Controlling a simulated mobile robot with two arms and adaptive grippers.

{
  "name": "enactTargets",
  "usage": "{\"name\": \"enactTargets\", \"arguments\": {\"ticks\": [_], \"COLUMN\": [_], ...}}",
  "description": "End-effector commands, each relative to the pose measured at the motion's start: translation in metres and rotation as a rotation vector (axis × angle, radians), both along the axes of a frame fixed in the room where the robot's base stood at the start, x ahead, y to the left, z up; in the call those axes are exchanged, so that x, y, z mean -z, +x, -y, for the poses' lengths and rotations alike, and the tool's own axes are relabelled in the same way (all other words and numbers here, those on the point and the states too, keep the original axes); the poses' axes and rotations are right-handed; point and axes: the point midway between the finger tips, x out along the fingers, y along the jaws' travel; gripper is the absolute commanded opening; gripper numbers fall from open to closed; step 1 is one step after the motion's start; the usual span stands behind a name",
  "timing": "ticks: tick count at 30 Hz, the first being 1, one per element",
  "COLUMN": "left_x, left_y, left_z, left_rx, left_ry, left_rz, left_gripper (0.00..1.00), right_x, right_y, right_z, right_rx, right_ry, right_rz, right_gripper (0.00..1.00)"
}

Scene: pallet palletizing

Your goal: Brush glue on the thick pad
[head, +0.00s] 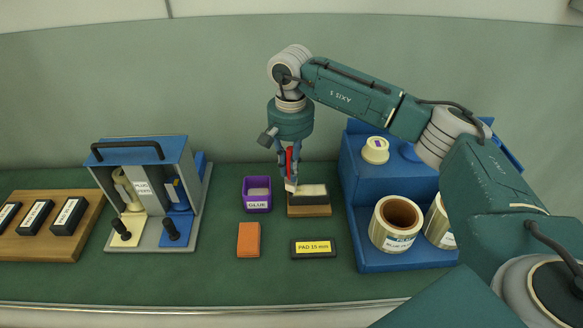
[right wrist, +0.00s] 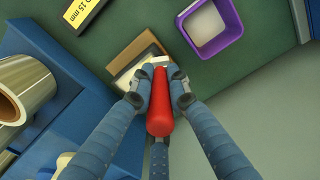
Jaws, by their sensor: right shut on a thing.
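My right gripper (head: 289,178) is shut on a red-handled brush (right wrist: 160,103), which points down. The brush's lower end is at the left end of a block on a wooden base (head: 310,211). This block has a dark side and a pale top (head: 313,190); I cannot tell whether the bristles touch it. It also shows in the right wrist view (right wrist: 134,50), partly hidden by the fingers. A purple glue box (head: 257,207) stands just left of it. A black pad labelled "PAD 15 mm" (head: 314,248) lies in front. My left gripper is not in view.
An orange block (head: 248,240) lies in front of the glue box. A blue stand (head: 362,169) with tape rolls (head: 396,238) is close on the right. A grey and blue tool holder (head: 145,185) and a wooden tray (head: 50,246) with black pads are left.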

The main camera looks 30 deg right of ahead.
Motion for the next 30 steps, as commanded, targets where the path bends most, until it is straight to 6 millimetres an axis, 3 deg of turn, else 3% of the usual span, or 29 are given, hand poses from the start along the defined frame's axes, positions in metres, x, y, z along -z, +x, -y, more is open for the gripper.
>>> {"name": "enactTargets", "arguments": {"ticks": [19,30], "left_x": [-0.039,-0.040], "left_y": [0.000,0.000], "left_z": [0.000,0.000], "left_rx": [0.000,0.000], "left_ry": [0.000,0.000], "left_rz": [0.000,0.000], "left_gripper": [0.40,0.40], "right_x": [-0.065,-0.068], "right_y": [0.000,0.000], "right_z": [0.000,0.000], "right_rx": [0.000,0.000], "right_ry": [0.000,0.001], "right_rz": [0.001,0.001], "right_gripper": [0.00,0.00]}}
